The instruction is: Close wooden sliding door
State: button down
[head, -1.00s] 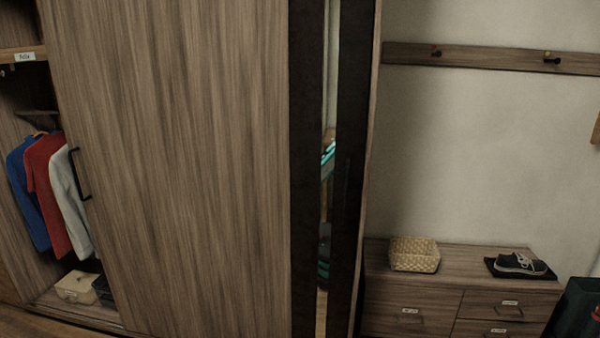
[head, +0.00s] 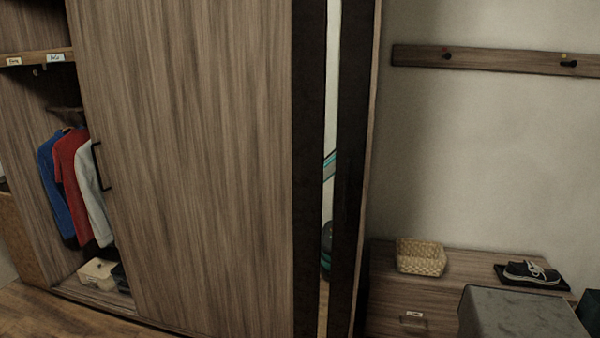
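The wooden sliding door (head: 195,170) is a tall brown wood-grain panel that fills the middle of the head view. Its dark bar handle (head: 99,166) is near its left edge. The wardrobe is open to the left of the door, and clothes (head: 75,185) in blue, red and white hang in the opening. My gripper is not in view.
A mirror strip between dark panels (head: 345,180) stands right of the door. Further right are a low drawer cabinet (head: 390,295) with a woven basket (head: 420,258) and a shoe (head: 530,271), and a grey block (head: 520,315). Wooden floor (head: 60,315) lies at lower left.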

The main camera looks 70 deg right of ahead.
aim_at(205, 118)
jog(key=z, duration=0.2)
jog(key=i, duration=0.4)
jog(key=u, duration=1.45)
jog(key=k, duration=0.1)
jog(key=z, duration=2.8)
